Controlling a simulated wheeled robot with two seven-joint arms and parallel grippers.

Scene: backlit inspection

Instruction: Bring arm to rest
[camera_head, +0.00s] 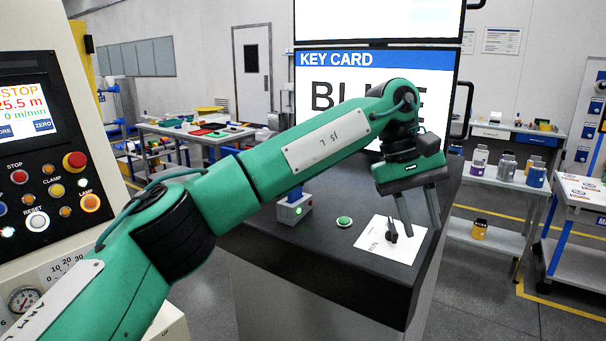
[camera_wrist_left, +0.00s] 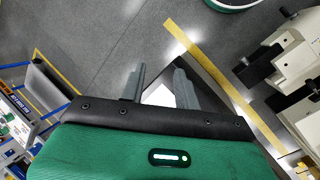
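My left arm (camera_head: 318,150) is green and reaches from the lower left across the dark counter, bending down at the wrist. My left gripper (camera_head: 423,230) points down over the right part of the counter, by a white sheet (camera_head: 401,246). Its two grey fingers are apart, with nothing visible held between them. In the left wrist view the gripper (camera_wrist_left: 160,68) also shows its fingers apart, with floor behind. A small dark upright object (camera_head: 391,230) is on the sheet, left of the fingers. My right gripper is not in view.
A KEY CARD screen (camera_head: 335,62) stands behind. A control panel (camera_head: 45,150) is at the left. Shelves with canisters (camera_head: 507,165) stand at right.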

